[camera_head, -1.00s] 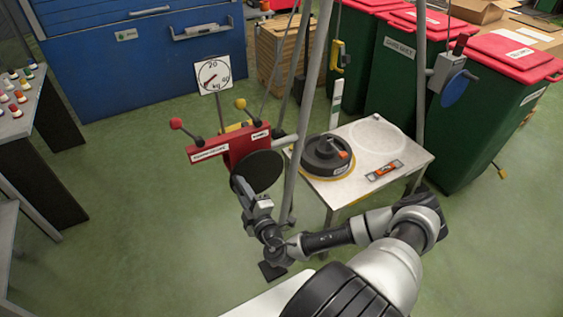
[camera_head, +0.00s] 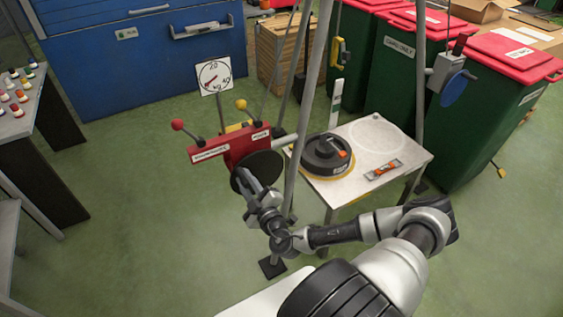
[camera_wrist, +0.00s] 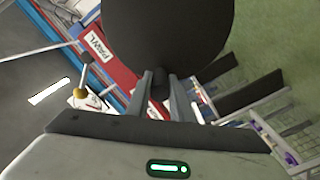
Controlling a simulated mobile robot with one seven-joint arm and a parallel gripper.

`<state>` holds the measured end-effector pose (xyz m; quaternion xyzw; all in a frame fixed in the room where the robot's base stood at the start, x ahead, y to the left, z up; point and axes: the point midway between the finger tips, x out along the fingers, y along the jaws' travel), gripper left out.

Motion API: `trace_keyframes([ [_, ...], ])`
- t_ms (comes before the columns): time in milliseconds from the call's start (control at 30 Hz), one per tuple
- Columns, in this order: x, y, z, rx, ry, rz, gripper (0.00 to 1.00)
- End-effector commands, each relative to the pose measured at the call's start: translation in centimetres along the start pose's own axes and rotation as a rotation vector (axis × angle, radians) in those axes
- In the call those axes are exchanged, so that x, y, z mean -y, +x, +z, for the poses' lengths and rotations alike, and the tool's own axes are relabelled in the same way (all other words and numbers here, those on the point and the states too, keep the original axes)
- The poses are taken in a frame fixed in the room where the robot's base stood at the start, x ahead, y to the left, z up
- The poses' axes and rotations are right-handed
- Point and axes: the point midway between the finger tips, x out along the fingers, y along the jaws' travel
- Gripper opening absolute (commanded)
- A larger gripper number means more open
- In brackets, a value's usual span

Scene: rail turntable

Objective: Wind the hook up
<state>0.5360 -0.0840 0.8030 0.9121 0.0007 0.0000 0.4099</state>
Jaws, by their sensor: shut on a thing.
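A red winch box (camera_head: 232,148) with white labels is mounted by the grey frame legs, with a dark round crank disc (camera_head: 262,165) on its near side. A yellow hook block (camera_head: 338,53) hangs between the frame legs, in front of the bins.
A dial gauge (camera_head: 214,76) stands behind the winch. Levers with red and yellow knobs rise from the winch box. Grey frame legs (camera_head: 303,120) stand close right of my gripper.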

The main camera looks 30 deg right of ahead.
Motion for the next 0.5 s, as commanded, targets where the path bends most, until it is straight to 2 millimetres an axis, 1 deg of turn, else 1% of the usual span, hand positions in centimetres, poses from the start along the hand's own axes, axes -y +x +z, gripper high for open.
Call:
trace_keyframes([
  [33,-1.0,0.1,-0.1,-0.001,0.033,0.013,0.00],
  [200,-2.2,0.1,0.1,-0.002,0.168,0.014,0.00],
  [333,-2.7,0.1,0.2,-0.002,0.239,0.012,0.00],
  [500,-2.9,0.1,0.2,-0.002,0.262,0.012,0.00],
])
